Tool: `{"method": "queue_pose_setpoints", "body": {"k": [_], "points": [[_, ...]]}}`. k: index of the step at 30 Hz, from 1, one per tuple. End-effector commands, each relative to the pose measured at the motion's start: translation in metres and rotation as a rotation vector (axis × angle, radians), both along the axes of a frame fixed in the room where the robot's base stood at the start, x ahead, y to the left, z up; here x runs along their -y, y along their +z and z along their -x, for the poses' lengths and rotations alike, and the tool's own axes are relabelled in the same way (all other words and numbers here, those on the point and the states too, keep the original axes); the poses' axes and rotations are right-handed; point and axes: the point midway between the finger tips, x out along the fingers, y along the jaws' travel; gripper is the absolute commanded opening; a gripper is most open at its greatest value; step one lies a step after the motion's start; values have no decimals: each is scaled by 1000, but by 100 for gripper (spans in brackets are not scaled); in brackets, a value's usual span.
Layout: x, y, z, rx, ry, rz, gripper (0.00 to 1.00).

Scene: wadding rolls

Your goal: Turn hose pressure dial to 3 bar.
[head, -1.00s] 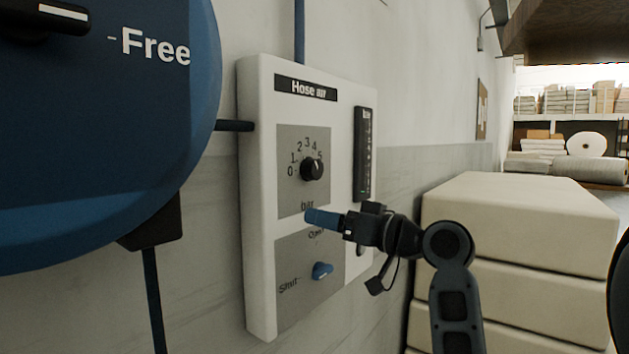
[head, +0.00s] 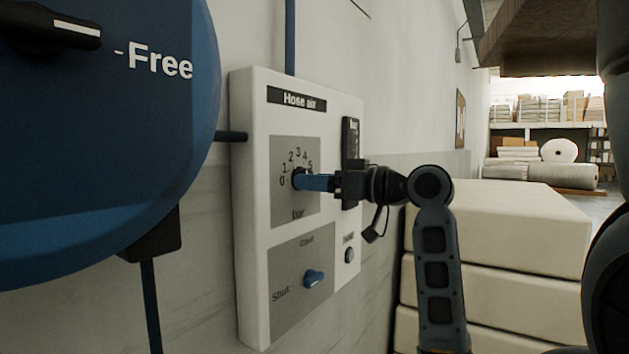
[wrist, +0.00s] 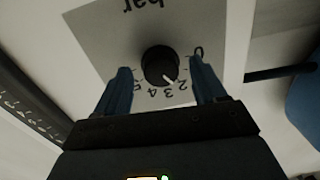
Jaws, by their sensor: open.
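The hose pressure dial is a black round knob (head: 297,179) on a grey plate of the white Hose air panel (head: 248,215). Its scale runs from 0 to 5 above "bar". In the wrist view the knob (wrist: 158,62) sits between the two blue fingers of my gripper (wrist: 160,66), which is open with a gap on each side. The knob's white mark points about at 2, perhaps slightly toward 3. In the head view my gripper (head: 306,182) reaches in from the right and its fingers hide part of the knob.
A blue valve knob (head: 314,278) marked Shut and Open is below the dial, with a small button (head: 349,255) beside it. A dark gauge (head: 350,140) is partly behind my gripper. A large blue disc (head: 100,130) stands left; cream stacked blocks (head: 490,215) stand right.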

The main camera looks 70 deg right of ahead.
Motion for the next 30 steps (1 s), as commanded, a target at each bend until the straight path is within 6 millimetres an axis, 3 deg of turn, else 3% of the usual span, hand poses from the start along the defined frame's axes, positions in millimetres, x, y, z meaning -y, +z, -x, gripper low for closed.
{"method": "queue_pose_setpoints", "body": {"k": [12, 30], "points": [[2, 0, -10, 1, -1, 0, 70], [2, 0, -10, 0, -1, 0, 15]]}}
